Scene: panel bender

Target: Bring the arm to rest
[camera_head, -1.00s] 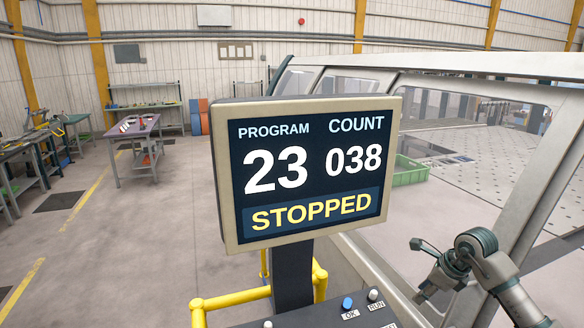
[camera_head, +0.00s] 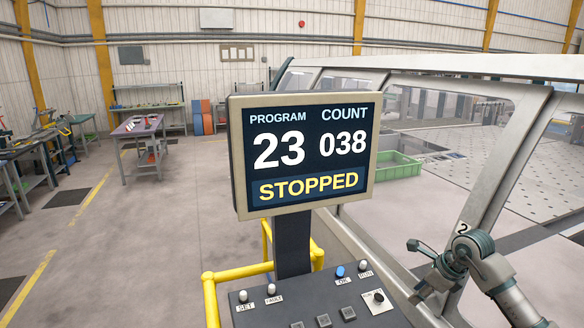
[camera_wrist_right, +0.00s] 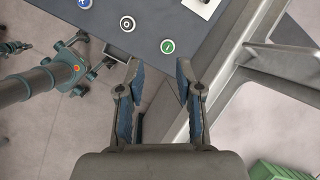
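My right arm (camera_head: 495,275) comes in from the lower right in the head view, bent beside the machine's window frame. Its gripper shows small there, to the right of the control console. In the right wrist view my right gripper (camera_wrist_right: 157,65) is open, with its two blue-padded fingers apart and nothing between them. Part of the console panel (camera_wrist_right: 115,25) lies past the fingertips in that view.
The monitor (camera_head: 303,155) reads program 23, count 038, STOPPED. Below it, the console (camera_head: 255,310) carries buttons and a knob (camera_head: 377,298). A yellow rail (camera_head: 238,272) stands at its left. A green crate (camera_head: 393,165) sits behind the window. Open floor lies left.

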